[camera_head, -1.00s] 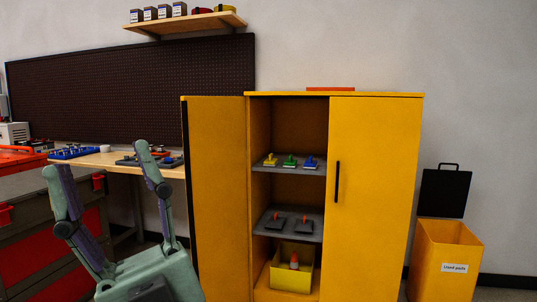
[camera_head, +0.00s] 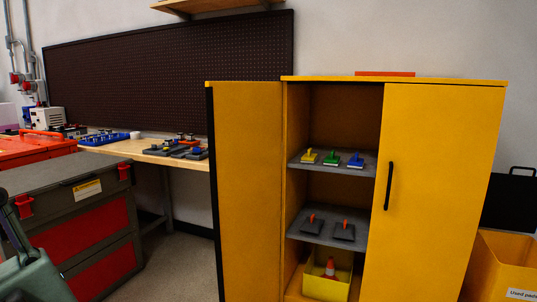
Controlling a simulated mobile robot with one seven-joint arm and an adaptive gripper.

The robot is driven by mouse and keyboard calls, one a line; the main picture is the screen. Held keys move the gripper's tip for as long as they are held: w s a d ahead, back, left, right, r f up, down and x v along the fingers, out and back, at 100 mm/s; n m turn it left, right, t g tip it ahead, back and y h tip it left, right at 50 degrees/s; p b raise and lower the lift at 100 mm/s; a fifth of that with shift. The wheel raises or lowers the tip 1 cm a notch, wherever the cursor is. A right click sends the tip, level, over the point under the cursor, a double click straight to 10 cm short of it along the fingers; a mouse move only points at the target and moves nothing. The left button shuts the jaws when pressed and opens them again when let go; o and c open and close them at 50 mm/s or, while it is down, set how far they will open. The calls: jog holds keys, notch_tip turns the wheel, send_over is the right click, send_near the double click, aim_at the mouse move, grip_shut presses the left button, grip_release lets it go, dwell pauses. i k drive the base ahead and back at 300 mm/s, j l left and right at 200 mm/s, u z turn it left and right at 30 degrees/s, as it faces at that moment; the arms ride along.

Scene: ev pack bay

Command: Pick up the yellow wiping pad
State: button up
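The yellow wiping pad (camera_head: 310,157) sits on the upper shelf (camera_head: 295,165) inside the yellow cabinet, at the left end of a row. A green pad (camera_head: 333,160) and a blue pad (camera_head: 356,160) stand to its right, with small gaps between them. Each has a raised handle on top. Part of my gripper (camera_head: 14,232) shows at the lower left edge, far from the pad and outside the cabinet. Its fingers are mostly cut off by the frame, so its opening cannot be told.
The cabinet's left door (camera_head: 246,190) stands open and its right door (camera_head: 435,190) is closed. Two dark pads with red handles (camera_head: 344,234) lie on the lower shelf. A yellow bin (camera_head: 345,289) is below. A drawer cabinet (camera_head: 80,215) and workbench (camera_head: 140,150) stand left.

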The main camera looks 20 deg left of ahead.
aim_at(309, 158)
jog(key=i+l+u, duration=0.2)
jog(key=i+l, duration=0.15)
jog(key=i, duration=0.2)
jog(key=i+l+u, duration=0.2)
jog(key=i+l, duration=0.2)
jog(key=i, duration=0.15)
jog(key=i+l, duration=0.3)
jog(key=i, duration=0.25)
jog(key=i+l, duration=0.3)
jog(key=i, duration=0.2)
jog(key=i+l, duration=0.25)
jog(key=i, duration=0.3)
